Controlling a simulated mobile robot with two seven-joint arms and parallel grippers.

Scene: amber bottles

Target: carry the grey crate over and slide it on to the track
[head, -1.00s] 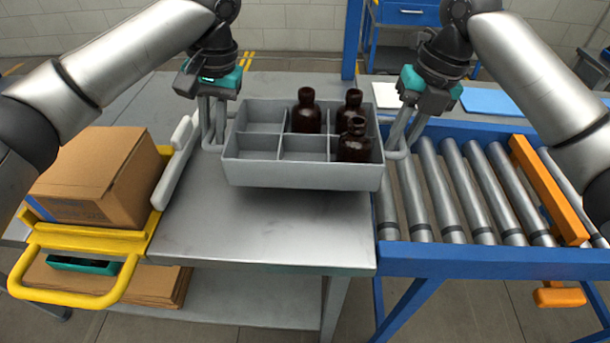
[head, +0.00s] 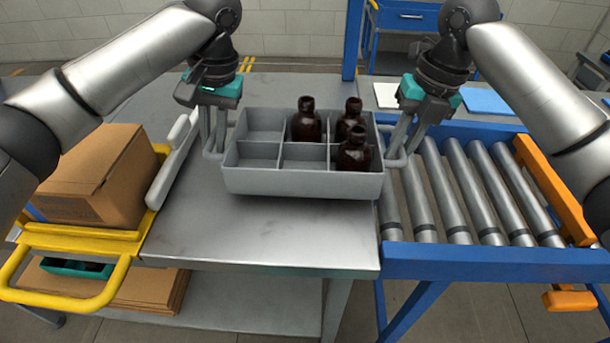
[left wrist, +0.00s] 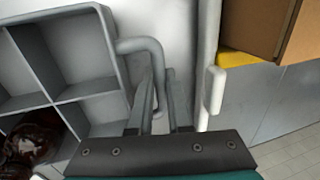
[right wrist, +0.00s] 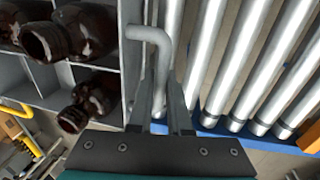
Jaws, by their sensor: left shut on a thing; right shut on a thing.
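The grey crate (head: 300,184) is a divided box in the middle of the head view, over the right part of the grey table. Its right end reaches the left edge of the roller track (head: 465,190). Three dark amber bottles (head: 306,122) stand in its right-hand compartments; the left ones look empty. My left gripper (head: 213,150) is shut on the crate's left handle, which also shows in the left wrist view (left wrist: 150,50). My right gripper (head: 398,155) is shut on the right handle, seen in the right wrist view (right wrist: 160,45). A shadow lies under the crate; any gap beneath is hard to judge.
The track has a blue frame (head: 490,262) and an orange bar (head: 555,190) across its rollers. A yellow cart (head: 70,240) with a cardboard box (head: 95,175) stands at the left. A blue post (head: 352,40) rises behind the crate. The table front (head: 260,235) is clear.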

